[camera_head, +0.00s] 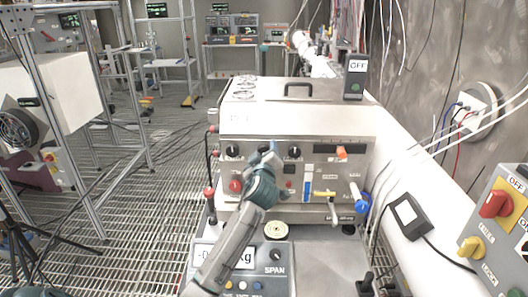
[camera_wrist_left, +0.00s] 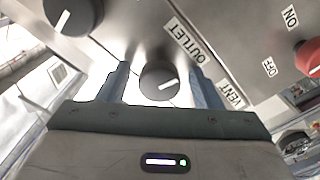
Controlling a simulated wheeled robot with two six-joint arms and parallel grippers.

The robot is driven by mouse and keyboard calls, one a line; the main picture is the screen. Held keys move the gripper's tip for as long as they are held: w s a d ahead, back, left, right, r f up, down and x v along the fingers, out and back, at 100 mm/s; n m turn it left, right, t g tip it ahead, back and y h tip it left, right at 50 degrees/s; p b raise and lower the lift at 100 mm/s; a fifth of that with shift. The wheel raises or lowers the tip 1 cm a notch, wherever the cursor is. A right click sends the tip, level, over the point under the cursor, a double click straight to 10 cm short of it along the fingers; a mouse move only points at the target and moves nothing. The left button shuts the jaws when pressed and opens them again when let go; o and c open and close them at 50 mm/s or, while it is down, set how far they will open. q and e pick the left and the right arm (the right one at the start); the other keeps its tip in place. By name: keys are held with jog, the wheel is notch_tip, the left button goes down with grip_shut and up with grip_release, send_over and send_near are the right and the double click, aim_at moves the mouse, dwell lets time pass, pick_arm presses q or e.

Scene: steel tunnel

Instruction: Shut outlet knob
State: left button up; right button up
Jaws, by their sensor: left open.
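The outlet knob (camera_wrist_left: 160,80) is a round black knob with a white pointer line. It sits beside the OUTLET label (camera_wrist_left: 188,41) on the grey panel in the left wrist view. My left gripper (camera_wrist_left: 158,86) is open, with one blue-grey finger on each side of the knob. Whether the fingers touch it I cannot tell. In the head view my left gripper (camera_head: 264,156) is at the front of the steel machine (camera_head: 300,122), and my arm and gripper hide the panel behind them. My right gripper is not in view.
Another black knob (camera_wrist_left: 72,15) and a red knob (camera_wrist_left: 308,57) are near in the left wrist view. A scale (camera_head: 276,256) stands below.

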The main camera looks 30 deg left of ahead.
pick_arm(q)
jog(key=shift+c, duration=0.2)
jog(key=c, duration=0.9)
jog(key=shift+c, duration=0.2)
